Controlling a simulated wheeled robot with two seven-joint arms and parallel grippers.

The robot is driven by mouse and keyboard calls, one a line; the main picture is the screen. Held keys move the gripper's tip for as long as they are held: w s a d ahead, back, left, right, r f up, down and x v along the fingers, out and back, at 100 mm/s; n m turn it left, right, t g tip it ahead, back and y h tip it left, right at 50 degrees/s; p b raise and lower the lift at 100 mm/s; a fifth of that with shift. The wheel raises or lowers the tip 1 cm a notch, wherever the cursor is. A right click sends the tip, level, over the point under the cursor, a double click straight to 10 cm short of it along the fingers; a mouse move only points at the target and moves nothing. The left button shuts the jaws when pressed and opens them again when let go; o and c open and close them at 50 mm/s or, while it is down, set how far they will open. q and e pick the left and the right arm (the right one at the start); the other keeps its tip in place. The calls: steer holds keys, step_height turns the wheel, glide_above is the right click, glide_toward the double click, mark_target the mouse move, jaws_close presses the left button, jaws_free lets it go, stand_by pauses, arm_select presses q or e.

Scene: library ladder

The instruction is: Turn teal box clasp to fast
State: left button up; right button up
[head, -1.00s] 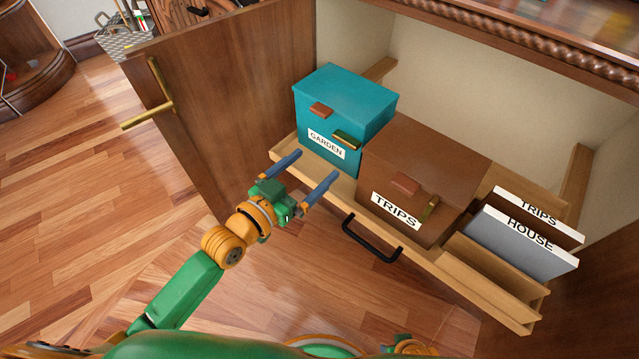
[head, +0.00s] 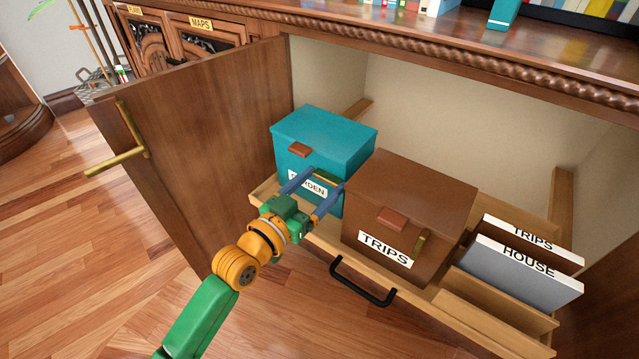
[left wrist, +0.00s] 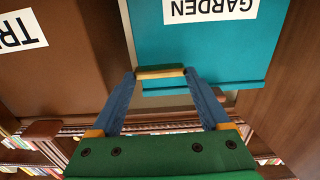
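The teal box (head: 325,138), labelled GARDEN, stands in the pulled-out tray beneath its closed lid. Its brass-and-green clasp (left wrist: 160,71) lies level across the front near the box's edge, in the left wrist view. My left gripper (head: 327,178) is at the box front; its blue fingers are spread, one at each end of the clasp bar. I cannot tell whether they touch it. In the head view the fingers partly cover the GARDEN label (head: 307,185) and the clasp. A red-brown tab (head: 299,150) sits on the lid's front edge.
A brown box (head: 412,205) labelled TRIPS stands close to the right, its clasp (head: 421,243) upright. Grey HOUSE (head: 520,275) and TRIPS files fill the tray's right. A black handle (head: 362,284) juts from the tray front. The open cabinet door (head: 205,140) stands left.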

arm_select(q)
steer(key=c, duration=0.3)
steer(key=shift+r+n+p, duration=0.3)
steer(key=shift+n+p, duration=0.8)
steer(key=shift+n, duration=0.3)
steer(key=n, duration=0.1)
steer(key=n+p, duration=0.1)
steer(key=n, duration=0.1)
steer(key=shift+w+a+r+n, duration=0.1)
steer(key=shift+w+a+n, duration=0.1)
steer(key=shift+n, duration=0.1)
steer(key=n+p, duration=0.1)
steer(key=n, duration=0.3)
steer(key=shift+w+a+n, duration=0.1)
steer(key=shift+a+n, duration=0.05)
steer(key=shift+n, duration=0.15)
steer(key=n, duration=0.4)
steer(key=shift+w+a, duration=0.15)
steer(key=shift+a, duration=0.1)
steer(key=shift+w+a+n, duration=0.1)
steer(key=shift+n, duration=1.2)
arm_select(e)
steer(key=s+d+f, duration=0.2)
steer(key=s, duration=0.3)
steer(key=shift+d+f, duration=0.3)
steer(key=shift+f, duration=0.05)
arm_select(q)
steer(key=shift+n, duration=0.3)
steer(key=o, duration=1.2)
